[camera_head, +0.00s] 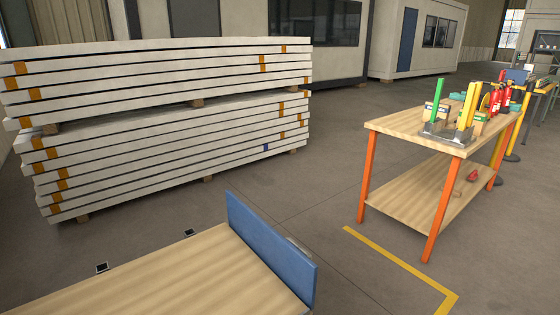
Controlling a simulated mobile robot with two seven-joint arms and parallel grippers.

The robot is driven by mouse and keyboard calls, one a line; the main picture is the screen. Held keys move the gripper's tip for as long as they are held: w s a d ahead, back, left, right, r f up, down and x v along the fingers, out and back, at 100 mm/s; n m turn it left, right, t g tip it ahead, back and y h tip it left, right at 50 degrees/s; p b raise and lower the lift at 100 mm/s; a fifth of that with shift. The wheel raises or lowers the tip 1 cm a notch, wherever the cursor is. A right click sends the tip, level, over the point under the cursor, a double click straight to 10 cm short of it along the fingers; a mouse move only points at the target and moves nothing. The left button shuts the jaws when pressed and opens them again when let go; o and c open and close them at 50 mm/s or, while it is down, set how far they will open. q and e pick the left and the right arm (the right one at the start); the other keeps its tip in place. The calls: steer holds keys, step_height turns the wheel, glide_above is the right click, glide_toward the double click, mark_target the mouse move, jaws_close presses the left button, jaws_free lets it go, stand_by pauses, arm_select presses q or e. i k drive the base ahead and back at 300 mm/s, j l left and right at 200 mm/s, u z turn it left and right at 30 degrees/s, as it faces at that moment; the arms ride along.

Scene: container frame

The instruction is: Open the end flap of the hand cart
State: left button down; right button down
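The hand cart's wooden deck (165,280) is in the lower left of the head view. A blue end flap (268,250) stands upright along the deck's right end. A small light metal part, perhaps a latch or handle, shows at the flap's outer top edge (299,246). The flap's outer face and the cart's lower parts are hidden. Neither of my grippers is in view.
A tall stack of white panels (160,125) stands behind the cart. A wooden workbench (400,126) with orange legs stands at the right, with tools and red bottles on top. A yellow floor line (400,265) runs between cart and bench. The grey floor there is clear.

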mark_target(293, 264)
steer(key=i+l+u, duration=0.1)
steer(key=u, duration=0.75)
steer(key=i+l+u, duration=0.15)
steer(key=l+u, duration=0.3)
steer(key=l, duration=0.6)
steer(key=l+u, duration=0.5)
steer(key=l, duration=1)
steer(key=k+l, duration=0.1)
steer(key=l, duration=0.35)
